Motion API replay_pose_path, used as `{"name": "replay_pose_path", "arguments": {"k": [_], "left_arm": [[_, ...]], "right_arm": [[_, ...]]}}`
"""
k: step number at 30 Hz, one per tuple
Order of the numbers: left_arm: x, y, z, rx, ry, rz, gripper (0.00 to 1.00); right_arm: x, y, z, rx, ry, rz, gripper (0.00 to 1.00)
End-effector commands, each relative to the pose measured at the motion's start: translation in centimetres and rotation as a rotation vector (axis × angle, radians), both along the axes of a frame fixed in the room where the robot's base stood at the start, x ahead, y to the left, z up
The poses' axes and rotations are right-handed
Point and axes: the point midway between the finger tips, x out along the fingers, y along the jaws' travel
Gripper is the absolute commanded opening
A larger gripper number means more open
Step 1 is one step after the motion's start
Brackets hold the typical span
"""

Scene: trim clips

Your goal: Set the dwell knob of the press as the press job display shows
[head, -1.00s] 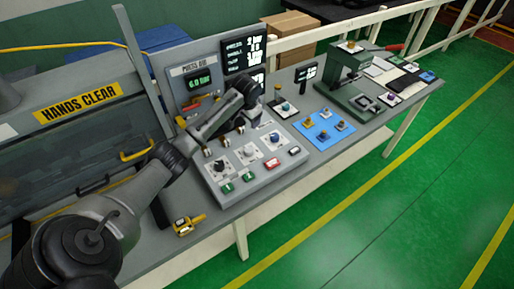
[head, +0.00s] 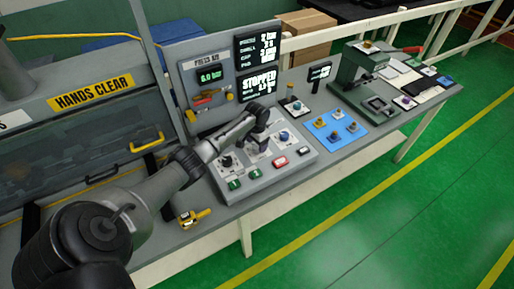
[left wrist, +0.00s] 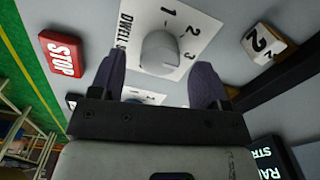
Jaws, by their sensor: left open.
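The dwell knob (left wrist: 160,52) is a pale grey round knob on a white plate marked "DWELL", with 1, 2 and 3 around it. In the left wrist view it stands between the two dark fingers of my open left gripper (left wrist: 158,78). I cannot tell whether they touch it or where its pointer sits. In the head view my left gripper (head: 259,128) is over the middle of the grey control panel (head: 247,188) and largely hides the knob. The press job display (head: 257,46) shows several white lines, including a dwell line; its value is too small to read surely. My right gripper is not in view.
A red STOP button (left wrist: 63,54) is beside the dwell plate. A black knob (head: 227,160) and a bluish knob (head: 284,135) flank the gripper. A lower screen (head: 259,83) reads "STOPPED". A blue mat (head: 337,143) with small parts lies to the right.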

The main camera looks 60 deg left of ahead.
Motion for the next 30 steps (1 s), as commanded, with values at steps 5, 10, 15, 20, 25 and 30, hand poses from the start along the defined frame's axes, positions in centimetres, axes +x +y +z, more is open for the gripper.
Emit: {"name": "replay_pose_path", "arguments": {"k": [5, 10, 15, 20, 25, 30], "left_arm": [[0.0, 0.0, -1.9, 0.0, 0.0, -0.001, 0.69], [0.0, 0.0, -2.6, 0.001, 0.001, -0.001, 0.69], [0.0, 0.0, -2.8, 0.001, -0.001, -0.001, 0.69], [0.0, 0.0, -2.7, 0.001, 0.0, -0.001, 0.69], [0.0, 0.0, -2.7, 0.001, 0.0, -0.001, 0.53], [0.0, 0.0, -2.7, 0.001, 0.0, -0.001, 0.37]], "right_arm": [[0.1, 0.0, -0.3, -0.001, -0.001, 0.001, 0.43], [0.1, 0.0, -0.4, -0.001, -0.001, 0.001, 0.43], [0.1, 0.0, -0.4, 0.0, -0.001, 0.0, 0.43], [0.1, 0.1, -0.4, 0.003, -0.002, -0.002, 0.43], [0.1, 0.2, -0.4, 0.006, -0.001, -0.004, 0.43], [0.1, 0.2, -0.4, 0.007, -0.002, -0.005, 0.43]]}}
